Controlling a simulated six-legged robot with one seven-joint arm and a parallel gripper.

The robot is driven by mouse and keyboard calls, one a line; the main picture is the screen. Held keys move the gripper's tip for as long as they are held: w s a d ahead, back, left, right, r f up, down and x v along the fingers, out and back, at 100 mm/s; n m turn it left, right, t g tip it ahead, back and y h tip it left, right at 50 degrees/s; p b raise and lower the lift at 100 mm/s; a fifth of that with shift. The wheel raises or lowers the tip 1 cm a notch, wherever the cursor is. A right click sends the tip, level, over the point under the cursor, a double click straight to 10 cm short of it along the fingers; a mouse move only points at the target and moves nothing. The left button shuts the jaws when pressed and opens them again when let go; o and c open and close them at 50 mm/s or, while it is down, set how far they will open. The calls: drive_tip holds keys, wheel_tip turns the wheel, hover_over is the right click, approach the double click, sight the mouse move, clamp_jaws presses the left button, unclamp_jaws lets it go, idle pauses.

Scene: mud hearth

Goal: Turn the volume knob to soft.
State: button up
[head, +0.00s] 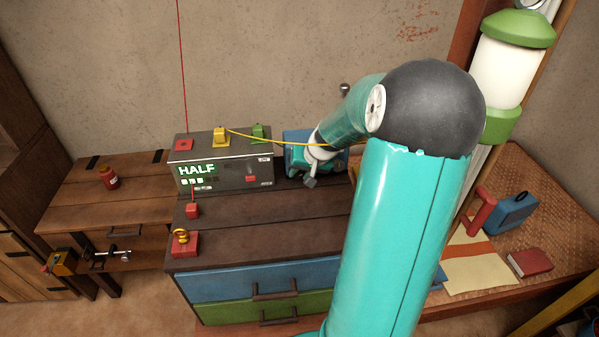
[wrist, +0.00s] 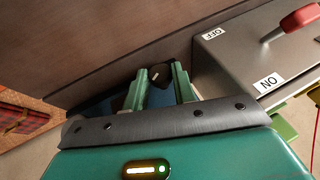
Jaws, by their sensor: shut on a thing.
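The volume knob, a small dark knob with a white mark (wrist: 155,75), shows between the two green fingers of my gripper (wrist: 159,88) in the wrist view. My gripper is shut on it. In the head view my gripper is at the front of a blue box (head: 298,136), right of the grey metal box, and my arm hides the knob there. I cannot read the knob's setting.
The grey box has a red lever (head: 250,178) and ON and OFF labels. A yellow cable (head: 275,138) runs behind my wrist. A red block (head: 192,210) and a red base with a yellow ring (head: 184,243) stand on the dark cabinet top (head: 270,235), whose middle is clear.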

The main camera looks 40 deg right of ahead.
drive_tip(key=shift+s+d+f+m+t+y, duration=0.1)
drive_tip(key=shift+m+t+y, duration=0.05)
drive_tip(key=shift+t+y, duration=0.3)
drive_tip(key=shift+s+d+f+m+t+y, duration=0.15)
drive_tip(key=shift+t+y, duration=0.2)
drive_tip(key=shift+y, duration=0.2)
drive_tip(key=shift+w+r, duration=0.1)
drive_tip(key=shift+a, duration=0.1)
drive_tip(key=o, duration=1)
drive_tip(key=v, duration=1.2)
